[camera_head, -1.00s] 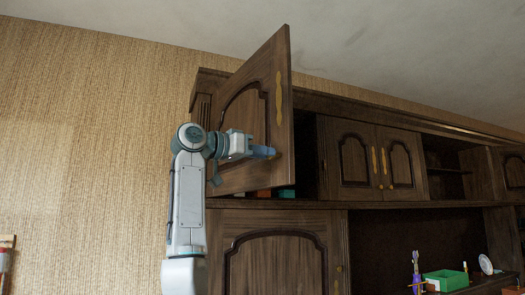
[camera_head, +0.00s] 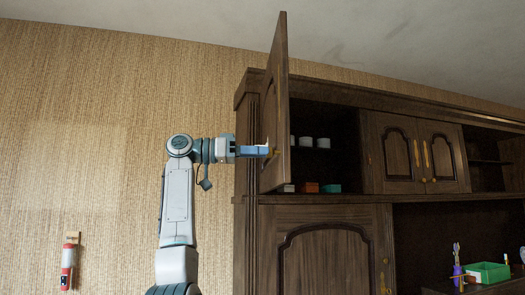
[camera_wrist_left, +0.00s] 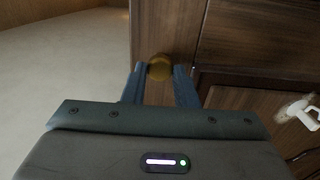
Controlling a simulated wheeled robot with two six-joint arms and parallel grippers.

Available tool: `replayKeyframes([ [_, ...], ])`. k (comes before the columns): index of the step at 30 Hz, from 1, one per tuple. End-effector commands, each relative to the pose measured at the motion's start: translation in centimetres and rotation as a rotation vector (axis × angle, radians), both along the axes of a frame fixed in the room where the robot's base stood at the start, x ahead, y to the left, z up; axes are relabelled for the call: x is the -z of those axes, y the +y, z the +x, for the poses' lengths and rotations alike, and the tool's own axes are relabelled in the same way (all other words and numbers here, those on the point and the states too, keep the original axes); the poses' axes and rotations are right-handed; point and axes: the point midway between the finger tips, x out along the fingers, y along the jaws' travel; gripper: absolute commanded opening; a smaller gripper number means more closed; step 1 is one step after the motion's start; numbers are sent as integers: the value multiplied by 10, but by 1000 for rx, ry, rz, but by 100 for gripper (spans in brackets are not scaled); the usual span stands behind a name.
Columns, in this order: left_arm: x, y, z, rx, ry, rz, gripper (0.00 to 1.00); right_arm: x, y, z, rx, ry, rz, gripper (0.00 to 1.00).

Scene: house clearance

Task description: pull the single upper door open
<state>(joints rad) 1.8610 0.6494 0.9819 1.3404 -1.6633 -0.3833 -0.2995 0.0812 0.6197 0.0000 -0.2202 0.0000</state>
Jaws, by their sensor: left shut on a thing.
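The single upper door (camera_head: 277,105) is dark brown wood and stands wide open on the left end of the cabinet, seen nearly edge-on in the head view. My left gripper (camera_head: 268,151) is at the lower part of the door. In the left wrist view, the fingers of my left gripper (camera_wrist_left: 160,76) are shut on the round brass knob (camera_wrist_left: 160,66), one finger on each side. The cabinet opening beside the door shows white cups (camera_head: 306,142) on a shelf and small boxes (camera_head: 309,187) on its floor. My right gripper is not in view.
Closed double upper doors (camera_head: 417,153) are to the right, and a closed lower door (camera_head: 325,258) is below. A green box (camera_head: 488,272) and a purple toothbrush cup (camera_head: 458,272) stand at lower right.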

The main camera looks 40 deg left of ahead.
Motion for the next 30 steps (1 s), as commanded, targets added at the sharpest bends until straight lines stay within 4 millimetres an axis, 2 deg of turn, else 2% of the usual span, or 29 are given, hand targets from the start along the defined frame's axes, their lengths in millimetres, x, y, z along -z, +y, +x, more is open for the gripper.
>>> replayKeyframes([
  [1, 4, 1, 1, 10, 11, 5, 0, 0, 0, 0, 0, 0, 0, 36],
  [16, 5, 3, 0, 17, 12, 6, 0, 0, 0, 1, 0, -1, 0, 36],
  [17, 5, 3, 0, 17, 12, 6, 30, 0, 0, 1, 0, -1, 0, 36],
  [20, 5, 3, 0, 16, 11, 5, 48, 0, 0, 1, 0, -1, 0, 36],
  [30, 3, 7, -4, 13, 6, 3, 48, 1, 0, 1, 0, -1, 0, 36],
])
